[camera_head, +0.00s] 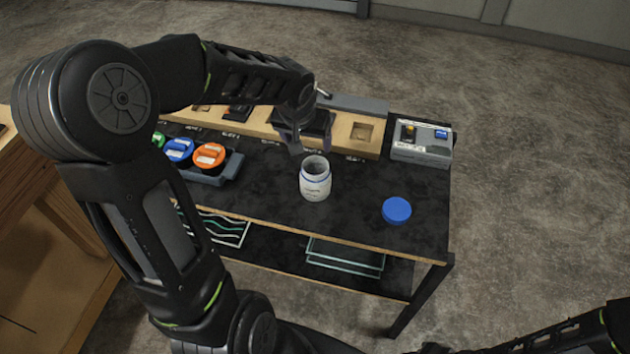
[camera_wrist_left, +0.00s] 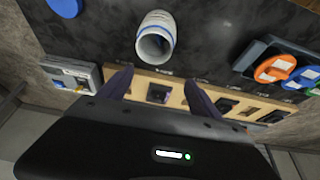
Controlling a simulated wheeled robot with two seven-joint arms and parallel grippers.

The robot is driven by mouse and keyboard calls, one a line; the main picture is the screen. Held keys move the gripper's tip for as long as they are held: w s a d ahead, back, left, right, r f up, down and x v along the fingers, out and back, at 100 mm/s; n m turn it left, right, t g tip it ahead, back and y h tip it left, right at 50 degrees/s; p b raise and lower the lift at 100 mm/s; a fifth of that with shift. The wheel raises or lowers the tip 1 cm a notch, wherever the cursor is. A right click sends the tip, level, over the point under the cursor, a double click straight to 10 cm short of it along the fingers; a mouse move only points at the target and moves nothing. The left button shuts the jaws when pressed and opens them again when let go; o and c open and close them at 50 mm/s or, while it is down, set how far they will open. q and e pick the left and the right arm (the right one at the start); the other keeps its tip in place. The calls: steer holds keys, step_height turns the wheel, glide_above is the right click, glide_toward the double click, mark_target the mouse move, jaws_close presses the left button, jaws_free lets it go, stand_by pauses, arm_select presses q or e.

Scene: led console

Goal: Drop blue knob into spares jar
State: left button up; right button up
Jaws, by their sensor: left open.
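The blue knob (camera_head: 179,149) sits in a grey tray between a green knob (camera_head: 158,139) and an orange knob (camera_head: 209,154); it also shows in the left wrist view (camera_wrist_left: 303,76) at the right edge. The white spares jar (camera_head: 315,182) stands upright and open on the dark bench; in the wrist view the jar (camera_wrist_left: 156,38) is at top centre. My left gripper (camera_head: 304,146) is open with nothing between its fingers, above the bench just behind the jar. Only part of my right arm shows at the lower right; its fingers are not visible.
A blue lid (camera_head: 397,210) lies flat on the bench right of the jar. A wooden strip with square recesses (camera_head: 362,133) runs along the back, with a grey box (camera_head: 422,142) at its right end. Dark bench top is clear around the jar. Panels lie on the lower shelf.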

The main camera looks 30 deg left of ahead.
arm_select(q)
steer(key=b+v, duration=0.1)
steer(key=v, duration=0.6)
steer(key=shift+r, duration=0.3)
steer(key=shift+s+d, duration=0.1)
steer(key=shift+s, duration=0.05)
stand_by(0.3)
